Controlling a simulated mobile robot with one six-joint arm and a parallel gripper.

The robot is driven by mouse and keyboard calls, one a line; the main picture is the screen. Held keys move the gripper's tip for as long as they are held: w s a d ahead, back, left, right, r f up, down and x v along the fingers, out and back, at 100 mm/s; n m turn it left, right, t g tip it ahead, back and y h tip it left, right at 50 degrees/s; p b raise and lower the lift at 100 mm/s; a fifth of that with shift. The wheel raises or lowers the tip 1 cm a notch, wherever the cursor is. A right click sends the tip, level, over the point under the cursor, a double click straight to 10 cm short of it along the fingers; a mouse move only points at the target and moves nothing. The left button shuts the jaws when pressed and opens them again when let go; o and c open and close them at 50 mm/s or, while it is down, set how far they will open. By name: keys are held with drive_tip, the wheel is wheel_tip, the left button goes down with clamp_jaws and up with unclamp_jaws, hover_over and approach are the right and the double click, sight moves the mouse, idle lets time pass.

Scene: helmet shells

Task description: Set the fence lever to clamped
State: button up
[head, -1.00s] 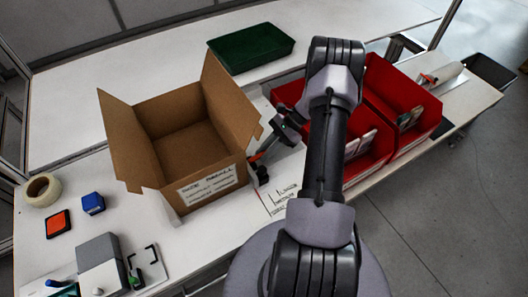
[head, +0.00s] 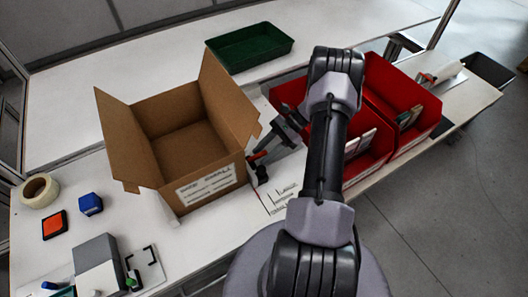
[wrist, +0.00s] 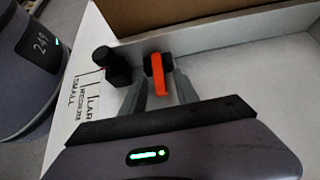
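The fence lever is a small orange-red handle (wrist: 161,77) on a black mount. In the wrist view it stands between the tips of my gripper's two grey fingers (wrist: 161,92), with gaps beside it. My gripper is open, and I cannot tell whether either finger touches the lever. A black knob (wrist: 112,66) stands just left of the lever. In the head view the red lever (head: 258,155) is beside the box's right corner, with my gripper (head: 268,146) close to it. Its mount is partly hidden there.
An open cardboard box (head: 210,188) stands immediately left of the lever. Red bins (head: 368,170) are to the right, partly behind my arm. A size-marked sheet (head: 280,197) lies in front. A green tray (head: 250,47) is at the back. Tape and small blocks are at the left.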

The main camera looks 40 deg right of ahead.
drive_tip(key=p+v, duration=0.3)
drive_tip(key=v, duration=1.4)
drive_tip(key=shift+r, duration=0.2)
drive_tip(key=shift+s+d, duration=0.15)
